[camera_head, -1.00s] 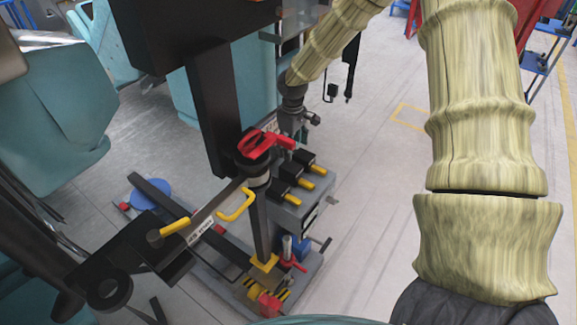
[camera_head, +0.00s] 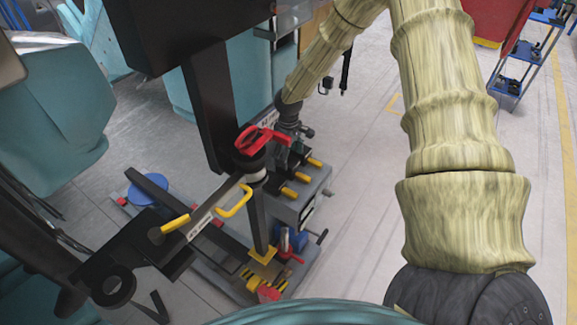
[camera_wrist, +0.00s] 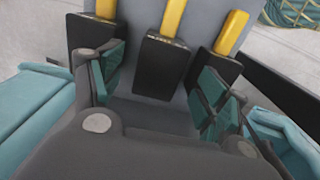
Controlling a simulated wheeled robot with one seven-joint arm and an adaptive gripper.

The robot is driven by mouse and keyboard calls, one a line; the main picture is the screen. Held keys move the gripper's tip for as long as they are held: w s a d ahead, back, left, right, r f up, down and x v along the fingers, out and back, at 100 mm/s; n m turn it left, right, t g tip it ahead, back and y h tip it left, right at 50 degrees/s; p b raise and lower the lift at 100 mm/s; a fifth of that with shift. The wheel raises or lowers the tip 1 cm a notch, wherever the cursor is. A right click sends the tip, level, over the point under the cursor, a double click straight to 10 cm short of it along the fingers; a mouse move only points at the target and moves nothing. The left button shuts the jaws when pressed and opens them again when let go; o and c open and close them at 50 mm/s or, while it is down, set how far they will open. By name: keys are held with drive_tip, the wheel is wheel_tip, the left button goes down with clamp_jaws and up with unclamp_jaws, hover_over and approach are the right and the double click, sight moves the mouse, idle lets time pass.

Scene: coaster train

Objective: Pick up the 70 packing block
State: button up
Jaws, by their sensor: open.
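Several black blocks with yellow handles stand on a grey stand in the wrist view. The middle block (camera_wrist: 160,58) lies ahead between the fingers of my gripper (camera_wrist: 162,72), which is open with green pads spread apart. The left block (camera_wrist: 92,32) is just beyond the left finger, and the right block (camera_wrist: 212,72) is beside the right finger. I cannot read a number on any block, so I cannot tell which is the 70 packing block. In the head view, my gripper (camera_head: 297,150) is above the blocks, and its fingertips are partly hidden.
The grey stand (camera_head: 308,203) carries the blocks. A black post with a red clamp (camera_head: 257,140) and a yellow-handled bar (camera_head: 213,212) are close to the left. Clear floor (camera_head: 365,220) lies to the right. A blue trolley (camera_head: 515,75) stands at upper right.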

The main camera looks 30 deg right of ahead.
sight(289, 160)
drive_tip(key=shift+f+p, duration=0.4)
drive_tip(key=shift+f, duration=1.1)
drive_tip(key=shift+w, duration=0.1)
clamp_jaws()
